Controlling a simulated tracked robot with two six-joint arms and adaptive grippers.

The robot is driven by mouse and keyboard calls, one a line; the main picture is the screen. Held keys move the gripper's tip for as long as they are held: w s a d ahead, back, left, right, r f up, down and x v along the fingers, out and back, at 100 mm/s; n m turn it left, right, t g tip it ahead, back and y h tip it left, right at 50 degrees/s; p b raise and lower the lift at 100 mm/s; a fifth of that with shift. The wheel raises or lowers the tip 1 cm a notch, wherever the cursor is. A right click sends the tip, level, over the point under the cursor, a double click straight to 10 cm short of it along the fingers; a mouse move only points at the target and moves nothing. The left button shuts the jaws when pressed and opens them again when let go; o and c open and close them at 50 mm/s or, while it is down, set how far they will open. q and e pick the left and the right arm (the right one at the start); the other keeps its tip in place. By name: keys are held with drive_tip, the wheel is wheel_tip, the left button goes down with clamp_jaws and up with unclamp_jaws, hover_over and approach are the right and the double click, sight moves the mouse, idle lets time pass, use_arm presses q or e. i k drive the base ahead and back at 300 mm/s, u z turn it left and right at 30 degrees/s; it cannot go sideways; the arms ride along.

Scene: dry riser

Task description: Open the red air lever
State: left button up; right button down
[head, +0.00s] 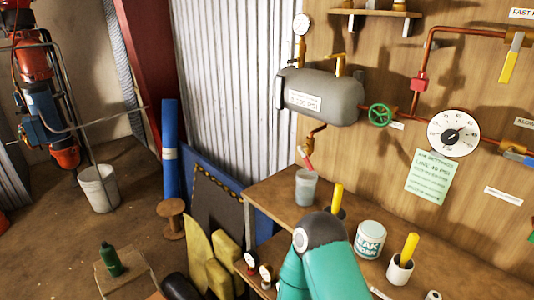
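A small red handle (305,158) sits on the brass elbow under the grey tank (325,96), just above a grey cup. A red block-like fitting (419,82) sits on the copper pipe right of the tank. I cannot tell for sure which of the two red parts is the air lever. A bent teal arm of mine rises at the bottom centre, in front of the bench. Neither gripper shows in the head view.
The grey cup (306,187), a white tub (370,239) and a white mug (400,270) stand on the wooden bench. A green wheel (380,115), a round gauge (454,132) and a yellow lever (511,61) are on the wall. A bucket (98,188) stands on the open floor at left.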

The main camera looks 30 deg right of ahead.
sight(309, 168)
drive_tip(key=u, duration=0.05)
drive_tip(key=k, duration=0.85)
drive_tip(key=z, duration=0.4)
drive_tip(key=i, duration=1)
drive_tip(key=z, duration=0.1)
